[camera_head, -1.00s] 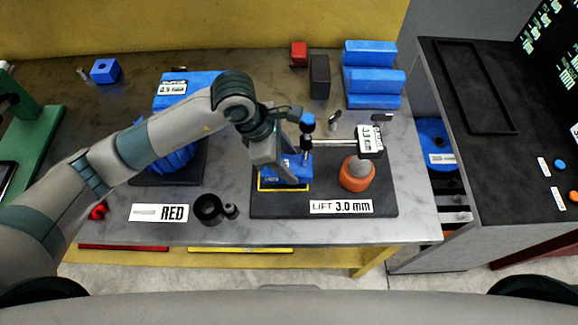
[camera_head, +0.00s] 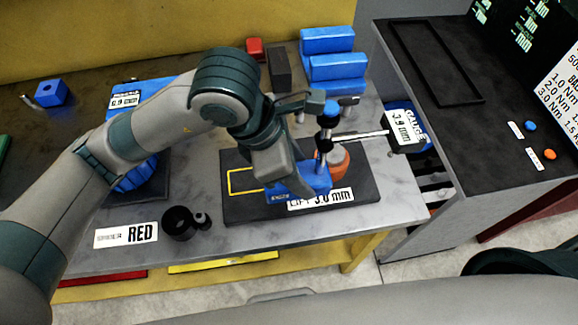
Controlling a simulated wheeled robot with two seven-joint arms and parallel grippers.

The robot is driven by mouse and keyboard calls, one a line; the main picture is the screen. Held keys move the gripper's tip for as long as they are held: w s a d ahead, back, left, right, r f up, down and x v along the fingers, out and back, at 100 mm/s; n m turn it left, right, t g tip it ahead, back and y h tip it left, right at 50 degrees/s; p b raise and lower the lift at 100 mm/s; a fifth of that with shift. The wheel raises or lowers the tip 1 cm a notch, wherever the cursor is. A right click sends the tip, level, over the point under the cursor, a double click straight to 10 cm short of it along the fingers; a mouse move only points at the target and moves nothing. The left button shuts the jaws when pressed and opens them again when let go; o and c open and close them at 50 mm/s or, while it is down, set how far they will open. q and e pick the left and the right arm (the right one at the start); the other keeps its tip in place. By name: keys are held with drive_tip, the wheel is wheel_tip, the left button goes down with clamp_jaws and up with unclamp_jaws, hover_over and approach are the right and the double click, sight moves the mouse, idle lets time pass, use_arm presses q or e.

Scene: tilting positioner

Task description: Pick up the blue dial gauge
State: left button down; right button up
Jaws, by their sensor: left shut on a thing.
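The blue dial gauge has a blue block base (camera_head: 308,184), an upright post with a blue knob, and a thin metal arm reaching right to a display head labelled GAUGE (camera_head: 405,128). The head shows about 3.9 mm and hangs past the table's right edge. My left gripper (camera_head: 284,180) is shut on the blue base from above. The base is off its yellow outline (camera_head: 243,181) and covers part of the LIFT 3.0 mm label (camera_head: 335,196); its exact height over the plate is hard to tell. My right gripper is out of view.
An orange round piece (camera_head: 341,160) stands behind the post on the dark plate (camera_head: 240,210). Black rings (camera_head: 180,223) and a RED label (camera_head: 126,234) lie to the left. Blue blocks (camera_head: 333,68) stand at the back. A dark side bench (camera_head: 480,130) is at right.

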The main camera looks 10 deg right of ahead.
use_arm(q)
drive_tip(key=shift+s+d+r, duration=0.1)
drive_tip(key=shift+s+r, duration=0.05)
drive_tip(key=shift+r, duration=0.05)
idle(0.5)
